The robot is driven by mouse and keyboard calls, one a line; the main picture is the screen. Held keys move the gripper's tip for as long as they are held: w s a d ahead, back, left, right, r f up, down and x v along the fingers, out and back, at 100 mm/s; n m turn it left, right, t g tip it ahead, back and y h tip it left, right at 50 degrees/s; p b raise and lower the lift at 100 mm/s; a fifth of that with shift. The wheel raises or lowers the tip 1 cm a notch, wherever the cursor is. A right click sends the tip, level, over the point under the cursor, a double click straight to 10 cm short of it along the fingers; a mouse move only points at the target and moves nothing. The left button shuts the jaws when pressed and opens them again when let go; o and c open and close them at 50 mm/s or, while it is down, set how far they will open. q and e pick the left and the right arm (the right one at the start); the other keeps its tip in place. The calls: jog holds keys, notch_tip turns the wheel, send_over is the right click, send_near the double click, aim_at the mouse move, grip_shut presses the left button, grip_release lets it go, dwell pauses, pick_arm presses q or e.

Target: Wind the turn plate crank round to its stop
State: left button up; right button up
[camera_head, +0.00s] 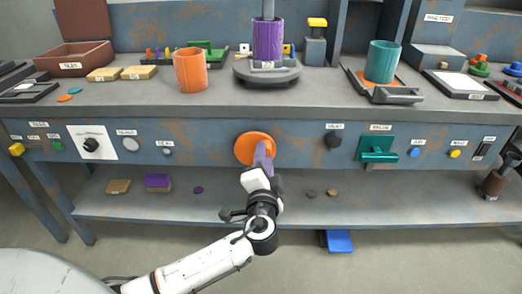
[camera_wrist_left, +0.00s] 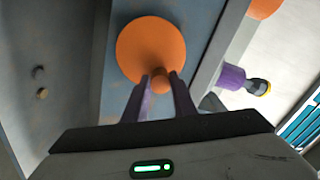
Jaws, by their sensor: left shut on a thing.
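The crank is an orange disc (camera_head: 250,146) on the bench's front panel, below the round grey plate (camera_head: 268,80). A purple cylinder (camera_head: 267,38) stands on that plate. My left gripper (camera_head: 263,155) is at the lower right part of the disc. In the left wrist view the disc (camera_wrist_left: 146,42) fills the upper middle. A small orange handle (camera_wrist_left: 162,82) at its lower edge sits between the fingertips of my left gripper (camera_wrist_left: 160,86), which is shut on it. In the head view the fingers hide the handle. My right gripper is in neither view.
An orange cup (camera_head: 190,70) and a teal cup (camera_head: 382,62) stand on the bench top. A dark knob (camera_head: 333,140) and a green handle fixture (camera_head: 377,149) are to the right on the panel. A lower shelf (camera_head: 230,208) holds small blocks.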

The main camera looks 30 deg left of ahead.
pick_arm(q)
jog(key=shift+w+d+f+m+p, duration=0.15)
jog(key=shift+f+m+p, duration=0.3)
jog(key=shift+m, duration=0.9)
jog(key=shift+d+f+m+p, duration=0.2)
jog(key=shift+f+m+p, duration=0.25)
jog(key=shift+m, duration=0.85)
jog(key=shift+w+d+f+m+p, duration=0.15)
jog(key=shift+f+m+p, duration=0.3)
jog(key=shift+m, duration=0.9)
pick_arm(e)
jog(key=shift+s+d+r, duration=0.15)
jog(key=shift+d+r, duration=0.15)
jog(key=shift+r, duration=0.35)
pick_arm(q)
jog(key=o, duration=1)
jog(key=shift+o, duration=0.2)
jog(key=shift+r, duration=0.1)
